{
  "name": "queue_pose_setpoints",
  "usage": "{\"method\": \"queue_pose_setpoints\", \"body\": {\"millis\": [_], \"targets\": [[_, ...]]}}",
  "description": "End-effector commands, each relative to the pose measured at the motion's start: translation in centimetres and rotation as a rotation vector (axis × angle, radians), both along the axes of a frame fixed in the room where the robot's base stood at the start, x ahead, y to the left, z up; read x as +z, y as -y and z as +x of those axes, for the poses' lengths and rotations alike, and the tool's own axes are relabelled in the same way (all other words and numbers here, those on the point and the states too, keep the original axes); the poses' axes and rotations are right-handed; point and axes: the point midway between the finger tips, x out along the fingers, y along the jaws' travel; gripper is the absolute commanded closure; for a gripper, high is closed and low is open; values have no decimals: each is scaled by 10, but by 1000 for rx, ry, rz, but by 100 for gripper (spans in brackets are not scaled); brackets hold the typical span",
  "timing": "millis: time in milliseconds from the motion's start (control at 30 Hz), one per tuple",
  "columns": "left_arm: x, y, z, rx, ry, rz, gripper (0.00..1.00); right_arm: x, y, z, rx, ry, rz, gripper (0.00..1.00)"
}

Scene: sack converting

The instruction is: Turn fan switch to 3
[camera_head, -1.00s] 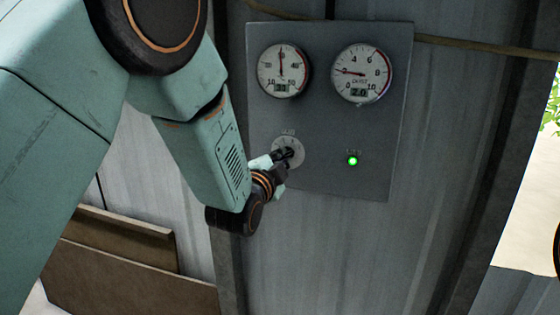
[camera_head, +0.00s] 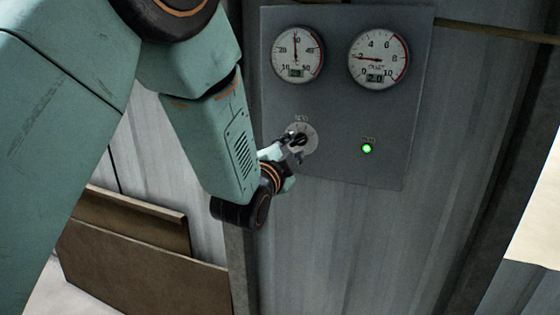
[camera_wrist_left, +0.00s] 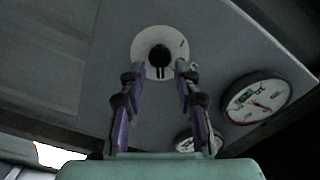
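The fan switch is a black rotary knob (camera_head: 299,139) on a round pale dial (camera_head: 312,140), low on the left of a grey panel (camera_head: 340,115). In the left wrist view the knob (camera_wrist_left: 160,58) sits at the dial's centre, with a dark slot pointing down in that picture. My left gripper (camera_head: 292,148) is at the dial. In the wrist view its two fingers (camera_wrist_left: 159,70) stand apart, one on each side of the knob, with visible gaps. The dial's markings are too small to read. My right gripper is not in view.
Two round gauges sit above the dial, a left one (camera_head: 297,55) and a right one (camera_head: 378,59) with a small 2.0 display. A green lamp (camera_head: 367,148) glows right of the dial. Brown boards (camera_head: 140,265) lean at lower left. The wall right of the panel is clear.

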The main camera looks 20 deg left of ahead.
Motion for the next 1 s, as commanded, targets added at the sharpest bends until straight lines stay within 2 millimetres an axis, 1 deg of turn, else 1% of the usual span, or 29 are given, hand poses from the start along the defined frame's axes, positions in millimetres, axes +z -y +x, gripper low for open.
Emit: {"method": "queue_pose_setpoints", "body": {"millis": [33,100,300,400,500,700,1000], "targets": [[1,0,-10,0,-1,2,68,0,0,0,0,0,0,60],[0,0,-23,-1,-2,1,68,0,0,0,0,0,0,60],[1,-2,-60,-1,0,2,68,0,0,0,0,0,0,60],[1,-2,-75,-1,1,2,68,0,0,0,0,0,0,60],[1,-2,-86,-1,2,2,68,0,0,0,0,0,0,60],[1,-3,-95,0,4,0,68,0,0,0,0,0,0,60],[1,-3,-95,-1,3,0,68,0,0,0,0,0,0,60]]}}
